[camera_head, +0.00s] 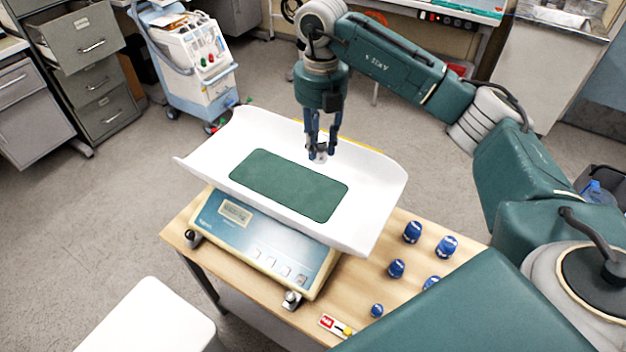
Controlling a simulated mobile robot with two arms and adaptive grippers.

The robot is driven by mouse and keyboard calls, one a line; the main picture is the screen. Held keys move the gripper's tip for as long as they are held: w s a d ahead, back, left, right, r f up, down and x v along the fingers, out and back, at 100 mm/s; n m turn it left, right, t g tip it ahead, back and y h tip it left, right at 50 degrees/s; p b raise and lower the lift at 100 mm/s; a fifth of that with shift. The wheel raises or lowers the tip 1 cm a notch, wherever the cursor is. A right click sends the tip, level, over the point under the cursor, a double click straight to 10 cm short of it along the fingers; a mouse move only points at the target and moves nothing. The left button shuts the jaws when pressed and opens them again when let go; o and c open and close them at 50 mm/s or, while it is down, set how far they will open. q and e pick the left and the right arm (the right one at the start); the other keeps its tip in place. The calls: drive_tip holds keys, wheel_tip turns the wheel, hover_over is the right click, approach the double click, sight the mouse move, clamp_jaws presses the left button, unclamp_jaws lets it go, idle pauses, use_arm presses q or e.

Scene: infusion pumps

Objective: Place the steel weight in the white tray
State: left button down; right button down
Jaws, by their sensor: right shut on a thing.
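The white tray (371,198) is a wide, curved pan on top of a scale (262,245) on a wooden table. A green mat (289,184) lies in the tray. My right gripper (319,150) points down over the tray's far part, behind the mat. It is shut on a small shiny steel weight (319,157), held upright between the fingertips. I cannot tell whether the weight's underside touches the tray. My left gripper is not in view.
Several blue weights (397,268) stand on the wooden table (345,290) right of the scale. A small red and yellow item (337,326) lies at the table's front edge. A white surface (152,318) is at the lower left. A cart (190,62) stands behind.

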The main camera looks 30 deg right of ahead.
wheel_tip(320, 180, down, 9)
drive_tip(key=shift+p, duration=0.95)
wheel_tip(320, 180, down, 3)
drive_tip(key=shift+f+p, duration=0.15)
drive_tip(key=shift+p, duration=0.3)
drive_tip(key=shift+f, duration=0.55)
drive_tip(key=shift+f, duration=0.2)
drive_tip(key=c, duration=1.4)
unclamp_jaws()
drive_tip(key=shift+o, duration=0.2)
drive_tip(key=shift+r, duration=0.2)
